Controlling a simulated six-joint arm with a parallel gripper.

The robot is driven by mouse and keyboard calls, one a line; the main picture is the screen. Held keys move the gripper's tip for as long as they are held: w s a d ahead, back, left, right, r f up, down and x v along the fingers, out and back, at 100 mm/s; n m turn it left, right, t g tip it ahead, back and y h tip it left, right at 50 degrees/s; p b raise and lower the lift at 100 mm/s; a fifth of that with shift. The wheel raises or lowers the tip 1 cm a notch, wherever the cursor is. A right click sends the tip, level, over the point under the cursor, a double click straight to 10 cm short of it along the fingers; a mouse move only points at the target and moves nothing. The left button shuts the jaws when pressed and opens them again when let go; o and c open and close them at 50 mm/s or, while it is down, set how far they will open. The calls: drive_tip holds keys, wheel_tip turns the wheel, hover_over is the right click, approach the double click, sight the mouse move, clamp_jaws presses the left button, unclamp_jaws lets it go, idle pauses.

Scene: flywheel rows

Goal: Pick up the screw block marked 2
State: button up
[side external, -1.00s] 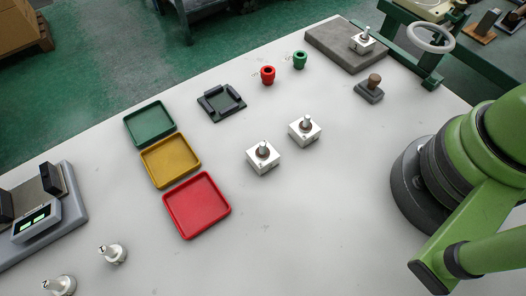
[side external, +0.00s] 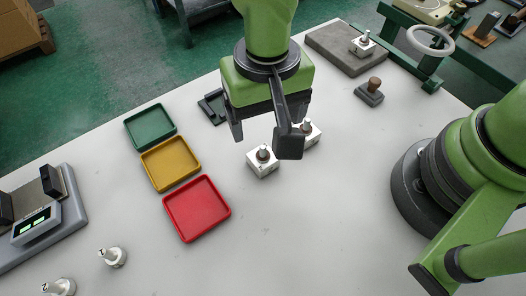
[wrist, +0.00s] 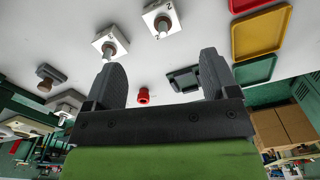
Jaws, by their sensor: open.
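The screw block marked 2 (wrist: 155,14) is a white block with an upright metal screw, and the mark reads in the wrist view. By its place nearer the trays, it matches the left of two blocks (side external: 258,170) in the side view. A second white screw block (side external: 314,137) stands beside it, partly hidden by a finger; it also shows in the wrist view (wrist: 104,36). My gripper (side external: 263,140) is open and empty above the table near both blocks. In the wrist view my gripper (wrist: 163,72) has nothing between its fingers.
Green (side external: 150,125), yellow (side external: 170,163) and red trays (side external: 197,208) lie left of the blocks. A dark fixture (side external: 212,108) is partly behind my gripper. Another screw block (side external: 362,46) stands on a grey slab (side external: 335,52). A stamp-like piece (side external: 369,93) is nearby.

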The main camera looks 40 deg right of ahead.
sight(263, 146)
drive_tip(key=f, duration=1)
drive_tip(key=shift+a, duration=0.2)
drive_tip(key=shift+r, duration=0.1)
drive_tip(key=c, duration=1.3)
drive_tip(key=shift+c, duration=0.2)
drive_tip(key=shift+r, duration=0.15)
